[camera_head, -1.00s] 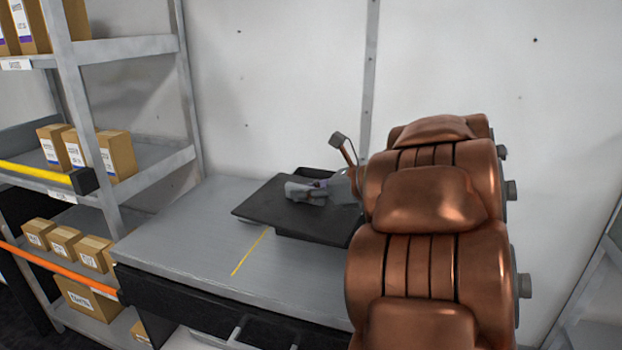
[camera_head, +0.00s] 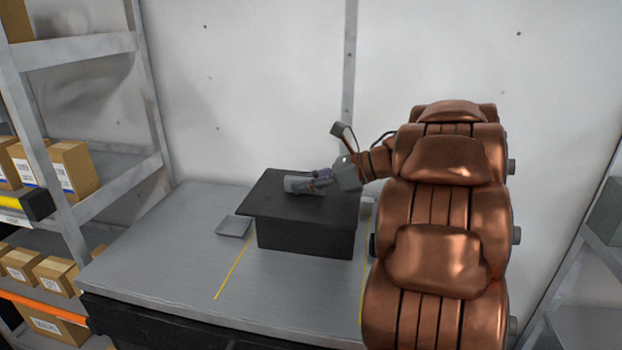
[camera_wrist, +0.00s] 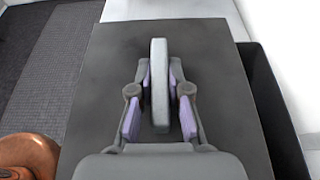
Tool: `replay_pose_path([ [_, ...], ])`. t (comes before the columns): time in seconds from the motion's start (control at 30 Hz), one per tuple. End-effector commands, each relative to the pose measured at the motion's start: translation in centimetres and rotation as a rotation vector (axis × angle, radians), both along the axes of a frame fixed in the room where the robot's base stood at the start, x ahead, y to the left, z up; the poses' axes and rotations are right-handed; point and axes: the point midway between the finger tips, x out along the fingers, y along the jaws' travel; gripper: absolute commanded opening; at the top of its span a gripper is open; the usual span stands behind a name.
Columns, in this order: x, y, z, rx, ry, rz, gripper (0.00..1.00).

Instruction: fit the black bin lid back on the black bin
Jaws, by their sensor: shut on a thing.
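The black bin (camera_head: 305,238) stands on the grey bench top. The flat black lid (camera_head: 262,205) is over it in the head view, overhanging its left side. The lid also fills the wrist view (camera_wrist: 112,60), where a dark strip of the bin (camera_wrist: 272,100) shows past its right edge, so the two are not lined up. I cannot tell whether lid and bin touch. My gripper (camera_head: 322,183) comes in from the right, above the lid. In the wrist view its fingers (camera_wrist: 159,112) are shut on the lid's upright grey handle (camera_wrist: 159,60).
A small grey plate (camera_head: 234,227) lies on the bench (camera_head: 170,260), left of the bin. Yellow lines (camera_head: 235,265) mark the bench. Shelving with cardboard boxes (camera_head: 72,165) stands at the left, a white wall behind. The bench's left part is clear.

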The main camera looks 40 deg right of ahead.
Motion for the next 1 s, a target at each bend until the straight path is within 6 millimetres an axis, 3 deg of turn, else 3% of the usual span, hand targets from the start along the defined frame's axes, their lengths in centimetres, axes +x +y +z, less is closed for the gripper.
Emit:
replay_pose_path([
  [0.6,5.6,-5.6,-0.6,0.001,-0.001,-0.002,0.0],
  [0.87,6.5,-6.4,-0.9,0.001,0.0,-0.004,0.0],
  [1.0,6.5,-6.4,-2.4,0.003,0.001,-0.002,0.0],
])
